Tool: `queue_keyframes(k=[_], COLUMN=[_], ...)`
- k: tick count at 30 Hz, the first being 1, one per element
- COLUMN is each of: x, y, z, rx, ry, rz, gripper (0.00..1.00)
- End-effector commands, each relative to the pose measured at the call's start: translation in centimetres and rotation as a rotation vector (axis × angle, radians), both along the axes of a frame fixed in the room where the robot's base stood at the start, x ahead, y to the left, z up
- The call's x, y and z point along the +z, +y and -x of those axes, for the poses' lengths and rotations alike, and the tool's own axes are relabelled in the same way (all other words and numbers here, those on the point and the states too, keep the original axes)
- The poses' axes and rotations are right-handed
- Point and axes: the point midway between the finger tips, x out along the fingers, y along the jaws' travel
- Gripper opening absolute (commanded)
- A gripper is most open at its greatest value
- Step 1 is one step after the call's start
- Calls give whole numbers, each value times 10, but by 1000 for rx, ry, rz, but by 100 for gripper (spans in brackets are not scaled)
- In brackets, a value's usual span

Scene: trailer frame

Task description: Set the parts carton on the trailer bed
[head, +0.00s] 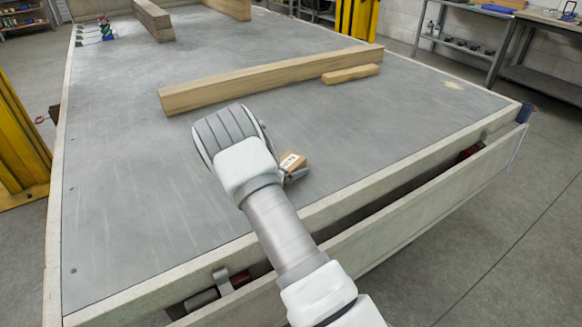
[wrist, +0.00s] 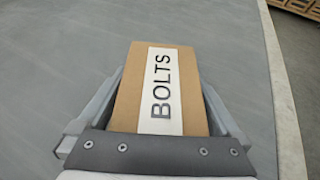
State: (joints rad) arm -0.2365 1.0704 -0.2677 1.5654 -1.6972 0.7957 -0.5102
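The parts carton (wrist: 120,100) is a small brown box with a white strip reading BOLTS. In the wrist view it sits between the two grey fingers of my gripper (wrist: 162,90), which lie against its two sides. In the head view the carton (head: 291,160) shows just right of my wrist, over the near part of the trailer bed (head: 140,190). My gripper (head: 297,175) is mostly hidden there behind my arm. The carton's underside is hidden, so I cannot tell whether it touches the bed.
A long timber beam (head: 270,78) and a short wood block (head: 350,74) lie on the bed beyond the carton. More timbers (head: 153,20) lie at the far end. A raised pale side rail (head: 410,165) edges the bed. The bed left of my wrist is clear.

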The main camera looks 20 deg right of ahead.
Motion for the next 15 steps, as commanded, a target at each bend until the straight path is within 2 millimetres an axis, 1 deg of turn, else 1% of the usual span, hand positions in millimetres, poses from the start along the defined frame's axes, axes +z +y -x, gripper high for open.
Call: queue_keyframes(k=[4,7,11,15], x=[1,7,15,27], y=[0,0,19,44], z=[0,0,11,27], rx=[0,0,4,5], ry=[0,-1,0,0], rz=[0,-1,-3,-1], gripper=[100,100,100,100])
